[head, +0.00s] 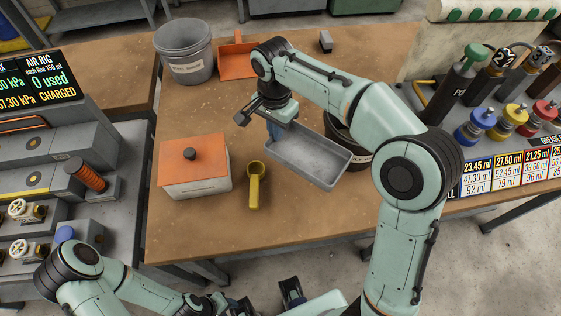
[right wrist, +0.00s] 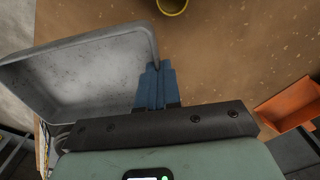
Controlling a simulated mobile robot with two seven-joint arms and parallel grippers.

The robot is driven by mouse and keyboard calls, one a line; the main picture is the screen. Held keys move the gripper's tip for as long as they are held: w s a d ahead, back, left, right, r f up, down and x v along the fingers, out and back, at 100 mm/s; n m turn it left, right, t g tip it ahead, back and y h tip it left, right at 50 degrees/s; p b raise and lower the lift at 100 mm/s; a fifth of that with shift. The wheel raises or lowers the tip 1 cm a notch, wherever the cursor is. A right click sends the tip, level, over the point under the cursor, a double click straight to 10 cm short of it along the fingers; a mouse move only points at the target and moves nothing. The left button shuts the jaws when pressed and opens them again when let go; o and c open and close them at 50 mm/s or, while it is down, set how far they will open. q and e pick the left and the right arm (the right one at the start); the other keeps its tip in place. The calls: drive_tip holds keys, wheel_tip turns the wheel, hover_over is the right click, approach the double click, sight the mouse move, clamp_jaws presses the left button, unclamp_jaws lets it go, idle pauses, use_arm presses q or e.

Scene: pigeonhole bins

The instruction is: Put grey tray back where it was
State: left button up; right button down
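The grey tray (head: 308,158) is a shallow rectangular metal pan. In the head view it is right of the table's middle and overlaps a dark round container. My right gripper (head: 275,128) is at its left end, with its blue fingers close together on the rim. In the right wrist view the tray (right wrist: 75,75) spreads left from the fingers (right wrist: 157,85), which are shut at its edge. The exact grip is partly hidden. My left gripper (head: 267,298) is low at the bottom edge of the head view, with its fingers apart and nothing seen between them.
An orange-lidded box (head: 193,168) and a yellow scoop (head: 255,185) stand left of the tray. A grey bucket (head: 185,52) and orange dustpan (head: 236,58) are behind. The dark container (head: 357,158) is partly hidden by the tray. The table's front strip is clear.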

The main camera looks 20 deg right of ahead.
wheel_tip(320, 180, down, 12)
drive_tip(key=shift+f+b, duration=0.25)
drive_tip(key=shift+b, duration=0.45)
drive_tip(key=shift+f, duration=0.2)
drive_tip(key=c, duration=1.4)
unclamp_jaws()
drive_tip(key=shift+o, duration=0.3)
drive_tip(key=shift+r, duration=0.15)
drive_tip(key=shift+w+r, duration=0.1)
drive_tip(key=shift+r, duration=0.2)
wheel_tip(320, 180, up, 12)
drive_tip(key=shift+a+f+p, duration=0.1)
drive_tip(key=shift+f+p, duration=0.15)
drive_tip(key=shift+p, duration=0.55)
